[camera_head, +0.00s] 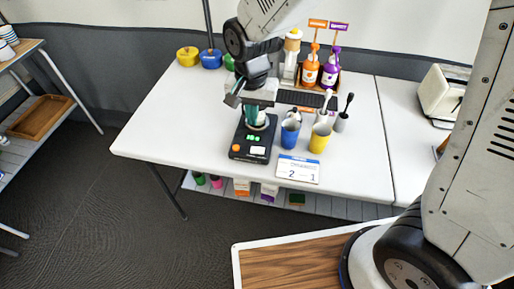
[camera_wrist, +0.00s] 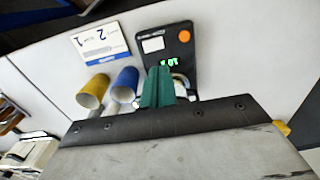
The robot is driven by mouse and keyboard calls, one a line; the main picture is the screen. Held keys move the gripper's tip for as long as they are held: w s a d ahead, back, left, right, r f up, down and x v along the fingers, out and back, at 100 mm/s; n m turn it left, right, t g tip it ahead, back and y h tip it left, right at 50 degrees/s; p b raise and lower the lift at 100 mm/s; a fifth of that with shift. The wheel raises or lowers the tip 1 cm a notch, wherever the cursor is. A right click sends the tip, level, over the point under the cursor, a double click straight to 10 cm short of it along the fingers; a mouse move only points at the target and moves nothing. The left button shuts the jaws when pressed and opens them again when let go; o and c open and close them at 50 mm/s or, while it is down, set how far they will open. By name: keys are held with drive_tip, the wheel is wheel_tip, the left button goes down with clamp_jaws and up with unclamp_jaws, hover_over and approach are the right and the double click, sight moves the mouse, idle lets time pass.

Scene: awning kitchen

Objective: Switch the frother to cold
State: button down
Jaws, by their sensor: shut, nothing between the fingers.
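The frother (camera_head: 250,153) is a black flat unit near the front of the white table, with an orange round button, a lit green display and a pale panel on its front. It also shows in the wrist view (camera_wrist: 181,56), with the orange button at its far right. My gripper (camera_head: 252,117) is over the rear part of the frother. Its green fingers are together and empty in the wrist view (camera_wrist: 158,90), close to the green display. They partly hide a silvery rounded part on the frother. I cannot tell whether the fingertips touch it.
A blue cup (camera_head: 290,134) and a yellow cup (camera_head: 320,139) stand right of the frother. A white numbered card (camera_head: 298,170) lies at the table's front edge. Orange and purple bottles (camera_head: 310,70) stand behind, and colored pots (camera_head: 210,59) at the back left. The table's left is clear.

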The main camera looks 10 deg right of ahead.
drive_tip(key=shift+r, duration=0.6)
idle(0.6)
drive_tip(key=s+d+r+n, duration=0.2)
drive_tip(key=s+d+r, duration=0.6)
drive_tip(key=s+d, duration=0.2)
drive_tip(key=s+d+r+n+t, duration=0.1)
drive_tip(key=s+d+r+n, duration=0.1)
drive_tip(key=s+d+r, duration=0.5)
drive_tip(key=s+d, duration=0.2)
drive_tip(key=d, duration=0.1)
drive_tip(key=shift+s+d+r, duration=0.35)
drive_tip(key=shift+d+r, duration=0.05)
drive_tip(key=shift+d, duration=0.1)
